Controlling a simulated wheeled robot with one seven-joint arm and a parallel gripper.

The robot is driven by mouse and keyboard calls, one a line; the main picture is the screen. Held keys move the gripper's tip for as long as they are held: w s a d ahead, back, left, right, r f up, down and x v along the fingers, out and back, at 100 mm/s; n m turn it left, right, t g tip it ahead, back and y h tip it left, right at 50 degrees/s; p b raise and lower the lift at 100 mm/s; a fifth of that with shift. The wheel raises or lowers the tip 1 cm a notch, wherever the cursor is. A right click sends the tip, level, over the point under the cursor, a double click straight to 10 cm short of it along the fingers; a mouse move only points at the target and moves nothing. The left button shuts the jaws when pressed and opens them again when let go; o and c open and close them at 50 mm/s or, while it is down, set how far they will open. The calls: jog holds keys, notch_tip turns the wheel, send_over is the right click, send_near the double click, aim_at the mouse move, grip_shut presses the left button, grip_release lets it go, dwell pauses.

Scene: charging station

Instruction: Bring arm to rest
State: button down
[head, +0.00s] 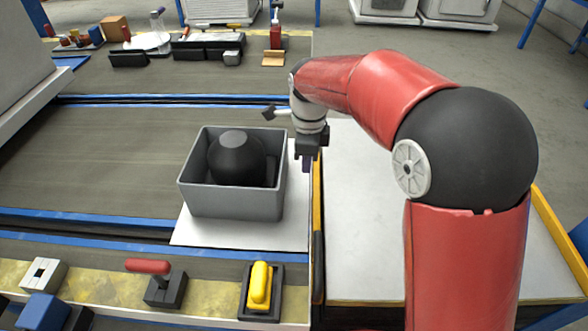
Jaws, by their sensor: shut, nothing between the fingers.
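My red arm rises at the right and bends at a large black joint. Its forearm reaches back and left. My gripper (307,163) points down just right of the grey bin (232,202), near the bin's back right corner. The fingers are small and dark here. They look shut and hold nothing. They appear apart from the bin, though their height above the surface is hard to tell. A dark round object (238,158) sits inside the bin.
The bin stands on a white board (227,236). A white surface with yellow edges (358,250) lies under my arm. A red-handled block (163,290) and a yellow-handled block (260,290) stand in front. Several tools and blocks line the back shelf. The grey deck left of the bin is clear.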

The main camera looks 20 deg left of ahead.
notch_tip(320, 180, up, 8)
jog(key=f, duration=0.1)
jog(key=s+d+r+n+t, duration=0.15)
jog(key=d+r+n, duration=0.3)
jog(key=d, duration=0.65)
jog(key=s+d+f+n+t, duration=0.1)
jog(key=s+d+n+t, duration=0.1)
jog(key=s+d+n, duration=0.3)
jog(key=s+d+f+n+t, duration=0.2)
jog(key=s+d+n, duration=0.4)
jog(key=s+d, duration=0.6)
jog(key=shift+s+d, duration=0.3)
jog(key=shift+d, duration=0.9)
